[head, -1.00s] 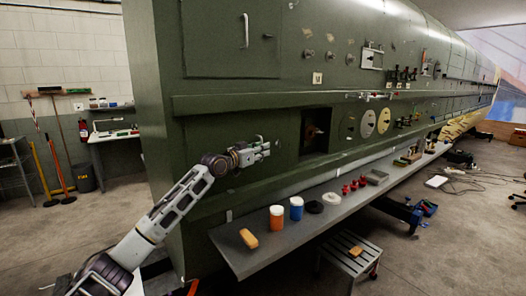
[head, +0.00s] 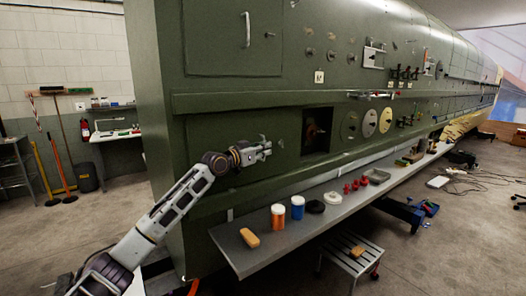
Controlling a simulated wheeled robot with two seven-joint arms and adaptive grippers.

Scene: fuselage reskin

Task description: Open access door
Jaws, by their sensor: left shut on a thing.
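The dark green fuselage side carries a lower panel door (head: 222,128), which looks flush with the skin. Another rectangular door (head: 215,45) with a pale vertical handle (head: 246,30) is above it and looks closed. My left gripper (head: 266,149) reaches in from the left to the right part of the lower door. Its fingers are closed on a small part there, seemingly a handle, which they mostly hide. A dark square opening (head: 317,130) lies just right of this door. My right gripper is out of view.
A grey shelf (head: 232,240) runs below, holding an orange-brown block (head: 249,238), an orange jar (head: 278,216), a blue jar (head: 297,207) and several red pieces. A slatted stool (head: 350,257) stands in front. Cables lie on the floor at right.

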